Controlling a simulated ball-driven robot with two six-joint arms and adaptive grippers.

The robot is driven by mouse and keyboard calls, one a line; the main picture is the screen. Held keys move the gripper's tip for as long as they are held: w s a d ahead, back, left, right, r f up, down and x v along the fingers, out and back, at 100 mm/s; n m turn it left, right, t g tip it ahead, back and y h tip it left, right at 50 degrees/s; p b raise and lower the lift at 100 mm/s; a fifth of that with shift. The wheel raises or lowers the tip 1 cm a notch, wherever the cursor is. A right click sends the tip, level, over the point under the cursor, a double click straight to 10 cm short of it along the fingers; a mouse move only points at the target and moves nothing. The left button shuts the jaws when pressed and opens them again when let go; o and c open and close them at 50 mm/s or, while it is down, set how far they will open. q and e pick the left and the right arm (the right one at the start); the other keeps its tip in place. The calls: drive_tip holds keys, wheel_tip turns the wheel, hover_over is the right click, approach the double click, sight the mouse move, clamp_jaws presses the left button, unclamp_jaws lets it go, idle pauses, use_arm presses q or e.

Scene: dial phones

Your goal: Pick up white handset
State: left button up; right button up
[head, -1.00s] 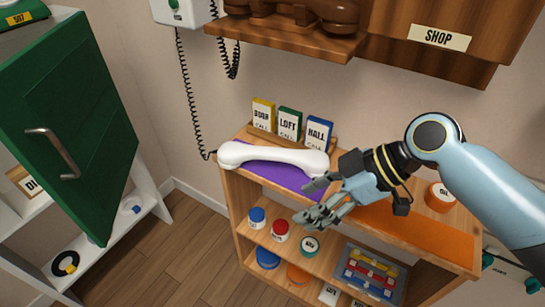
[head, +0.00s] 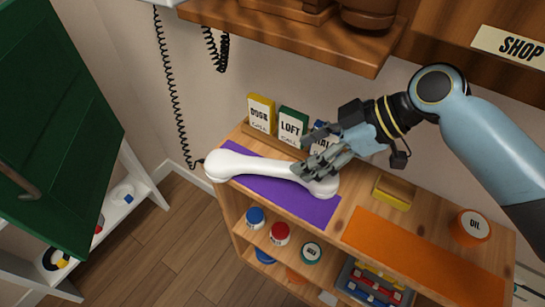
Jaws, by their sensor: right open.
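The white handset (head: 262,168) lies on the purple mat (head: 308,207) on top of the wooden shelf unit. A black coiled cord reaches its left end. My right gripper (head: 308,170) is open, with its fingers over the right end of the handset. The fingers hide part of that end, and I cannot tell whether they touch it. My left gripper is not in view.
Behind the handset stand cards marked DOOR (head: 261,113), LOFT (head: 292,126) and a partly hidden third. An orange mat (head: 420,255), a yellow box (head: 394,192) and an orange OIL tin (head: 470,228) are to the right. A green door (head: 60,130) stands at left.

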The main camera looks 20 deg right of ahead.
sight(277, 165)
drive_tip(key=x, duration=0.3)
drive_tip(key=shift+a+f, duration=0.15)
drive_tip(key=shift+a, duration=0.25)
drive_tip(key=shift+w+a+f, duration=0.2)
drive_tip(key=x, duration=0.3)
drive_tip(key=shift+w+a, duration=0.15)
drive_tip(key=shift+a, duration=0.35)
drive_tip(key=shift+w+a+f, duration=0.2)
drive_tip(key=shift+a+f, duration=0.1)
drive_tip(key=shift+f, duration=0.05)
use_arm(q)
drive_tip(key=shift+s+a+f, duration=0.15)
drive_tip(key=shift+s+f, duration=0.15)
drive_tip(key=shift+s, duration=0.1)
use_arm(e)
drive_tip(key=shift+c, duration=0.9)
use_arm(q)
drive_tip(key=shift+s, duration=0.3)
use_arm(e)
clamp_jaws()
